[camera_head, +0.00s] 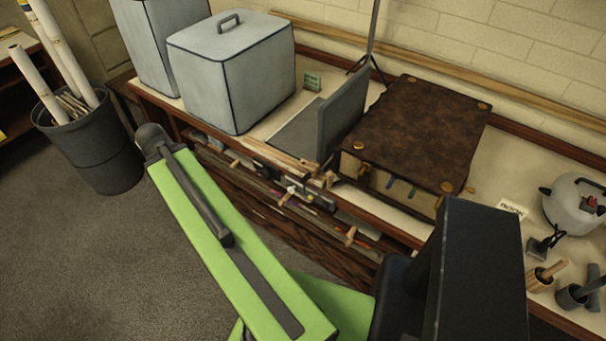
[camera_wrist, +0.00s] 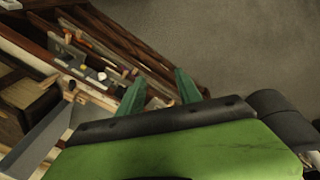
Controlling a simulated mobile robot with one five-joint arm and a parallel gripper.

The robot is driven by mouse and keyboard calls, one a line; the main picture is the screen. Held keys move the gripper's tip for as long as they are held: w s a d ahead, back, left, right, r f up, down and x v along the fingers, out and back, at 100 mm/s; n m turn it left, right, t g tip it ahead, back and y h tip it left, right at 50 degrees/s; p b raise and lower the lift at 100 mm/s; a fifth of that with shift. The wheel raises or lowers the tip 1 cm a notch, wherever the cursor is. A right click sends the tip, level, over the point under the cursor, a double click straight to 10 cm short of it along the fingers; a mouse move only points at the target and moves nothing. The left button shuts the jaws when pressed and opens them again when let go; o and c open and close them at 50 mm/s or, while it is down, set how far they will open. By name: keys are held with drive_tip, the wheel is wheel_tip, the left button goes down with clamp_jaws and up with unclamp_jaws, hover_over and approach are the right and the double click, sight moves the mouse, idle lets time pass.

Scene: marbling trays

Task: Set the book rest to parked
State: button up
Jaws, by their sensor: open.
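The panel seems to show at the lower left of the wrist view (camera_wrist: 38,138), beside the book. My gripper (camera_wrist: 160,88) shows as two green fingers spread apart with nothing between them. It is apart from the panel, with the shelves below the bench and the floor behind it. The fingers cannot be made out in the head view.
Pale covered boxes (camera_head: 232,75) stand left on the bench. A thin stand (camera_head: 373,35) rises behind the book. A round pot (camera_head: 575,205) and tool holders (camera_head: 545,278) are at right. Shelves (camera_head: 290,190) under the bench hold tools. A bin of rolls (camera_head: 95,150) stands on open floor.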

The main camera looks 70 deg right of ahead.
drive_tip(key=s+d+r+m+g, duration=0.1)
drive_tip(key=s+d+m, duration=0.5)
drive_tip(key=s+d, duration=0.65)
drive_tip(key=m+g+h, duration=0.1)
drive_tip(key=m+g, duration=0.1)
drive_tip(key=m, duration=0.1)
approach(304, 177)
drive_tip(key=b+x, duration=0.3)
drive_tip(key=b, duration=0.4)
drive_tip(key=b+x, duration=0.4)
drive_tip(key=b, duration=0.3)
drive_tip(key=shift+s+a+f, duration=0.1)
drive_tip(key=shift+a+f, duration=0.05)
drive_tip(key=shift+f, duration=0.15)
drive_tip(key=shift+s+d+f+b, duration=0.3)
drive_tip(key=shift+f+b, duration=0.2)
drive_tip(key=shift+b, duration=0.2)
drive_tip(key=shift+c, duration=0.2)
clamp_jaws()
